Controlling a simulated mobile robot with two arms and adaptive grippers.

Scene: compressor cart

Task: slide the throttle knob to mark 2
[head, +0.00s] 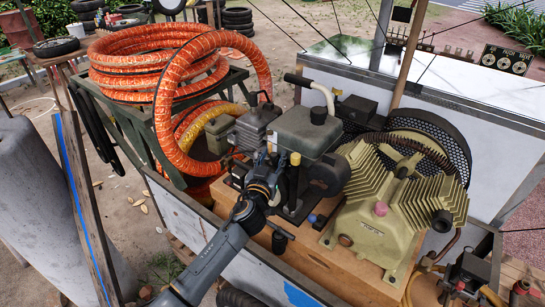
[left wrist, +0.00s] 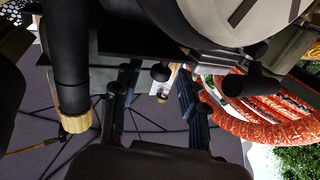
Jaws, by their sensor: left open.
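The engine (head: 308,130), with its grey-green tank, stands on the cart's wooden deck. My left gripper (head: 271,147) is against the near side of the engine in the head view, and the engine's parts crowd around its fingertips. In the left wrist view its two dark fingers (left wrist: 157,88) stand apart, open. A small round black knob (left wrist: 160,72) shows between the fingertips; it looks like the throttle knob, but I cannot tell whether the fingers touch it. The throttle scale and mark 2 cannot be read. My right gripper is not in view.
The ribbed compressor (head: 391,208) stands right of the engine. Orange hose coils (head: 160,62) lie on a green rack behind left. A grey tank (head: 45,215) stands at the left.

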